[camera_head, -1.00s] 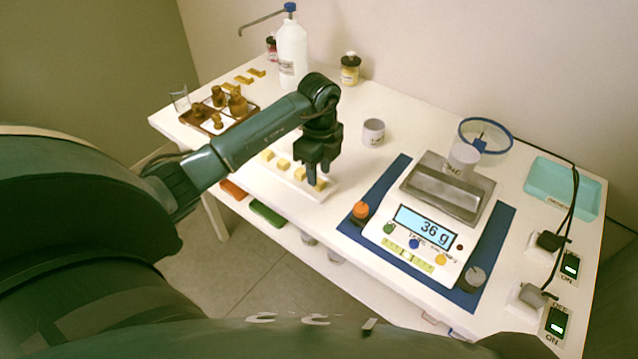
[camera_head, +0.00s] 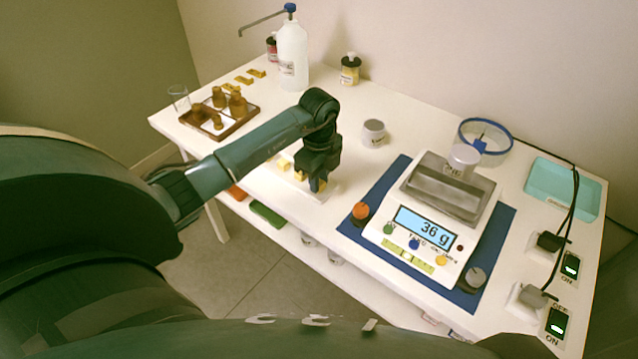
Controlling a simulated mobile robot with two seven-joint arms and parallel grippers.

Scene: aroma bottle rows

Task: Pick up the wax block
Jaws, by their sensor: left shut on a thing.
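Small yellow wax blocks (camera_head: 283,163) stand in a row on a white board (camera_head: 328,192) in the middle of the table's front. My left gripper (camera_head: 317,186) points down at the right end of this row, with its fingertips low, close to the board. It is shut on a wax block, which the fingers mostly hide. I cannot tell whether that block still touches the board. Another wax block (camera_head: 299,175) shows just left of the fingers. My right gripper is not in view.
A scale (camera_head: 440,205) reading 36 g stands on a blue mat (camera_head: 497,240) to the right.

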